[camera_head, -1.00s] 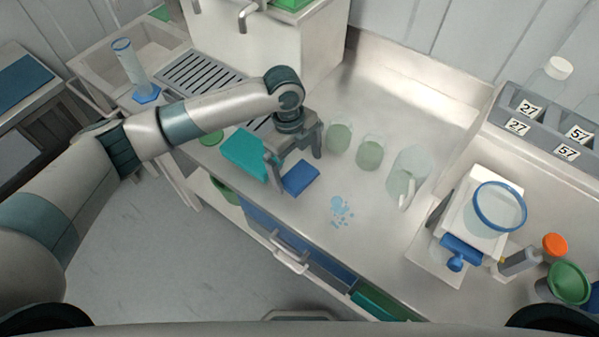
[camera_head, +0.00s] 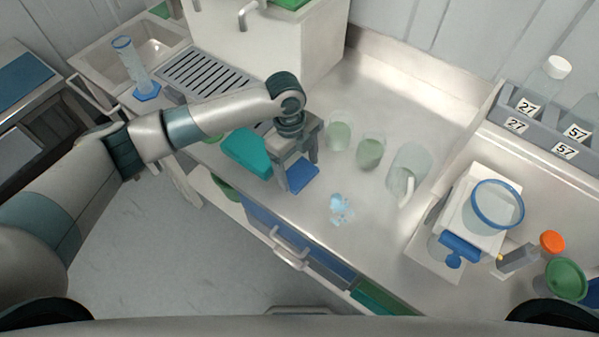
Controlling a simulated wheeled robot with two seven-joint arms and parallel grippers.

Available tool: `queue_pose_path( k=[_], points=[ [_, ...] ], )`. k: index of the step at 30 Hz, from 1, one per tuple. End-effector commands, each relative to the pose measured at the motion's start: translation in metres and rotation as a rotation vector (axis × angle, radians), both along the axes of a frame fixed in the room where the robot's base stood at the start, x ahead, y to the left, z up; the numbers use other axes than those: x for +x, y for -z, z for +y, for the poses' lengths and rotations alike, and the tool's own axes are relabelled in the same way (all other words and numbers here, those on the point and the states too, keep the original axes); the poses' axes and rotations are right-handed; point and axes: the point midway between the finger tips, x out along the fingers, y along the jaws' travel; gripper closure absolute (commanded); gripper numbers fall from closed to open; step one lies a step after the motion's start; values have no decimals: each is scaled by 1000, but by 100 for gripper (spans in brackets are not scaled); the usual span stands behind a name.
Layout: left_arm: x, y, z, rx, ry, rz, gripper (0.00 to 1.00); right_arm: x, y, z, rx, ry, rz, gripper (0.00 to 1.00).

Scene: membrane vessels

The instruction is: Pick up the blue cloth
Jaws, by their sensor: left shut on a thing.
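The blue cloth (camera_head: 304,178) is a small folded blue pad near the front edge of the steel worktop. My left gripper (camera_head: 297,174) points down over it and is shut on it, with one finger at its left side and the other behind it. The fingers hide part of the cloth. Whether it is lifted off the worktop cannot be told. My right gripper is out of view.
A teal cloth (camera_head: 246,153) lies just left of the gripper. A light blue spill (camera_head: 341,208) is to the right. Beakers with green liquid (camera_head: 371,152) and a clear beaker (camera_head: 407,172) stand behind. A white device (camera_head: 478,222) is at the right.

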Motion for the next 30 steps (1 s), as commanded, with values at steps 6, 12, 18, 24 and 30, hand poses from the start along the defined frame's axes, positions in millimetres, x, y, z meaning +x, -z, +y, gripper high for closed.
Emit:
queue_pose_path(
  k=[6, 12, 18, 24, 30],
  points=[
    [0, -1, 0, 0, 0, 0, 44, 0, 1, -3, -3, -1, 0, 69],
    [1, -13, 0, -1, 1, -2, 44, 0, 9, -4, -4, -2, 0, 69],
    [0, -41, -5, -2, 4, -3, 44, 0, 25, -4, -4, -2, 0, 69],
    [-10, -63, -44, -5, 5, -2, 44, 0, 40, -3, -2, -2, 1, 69],
    [-19, -86, -79, -2, 4, -2, 44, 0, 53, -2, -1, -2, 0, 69]
  ],
)
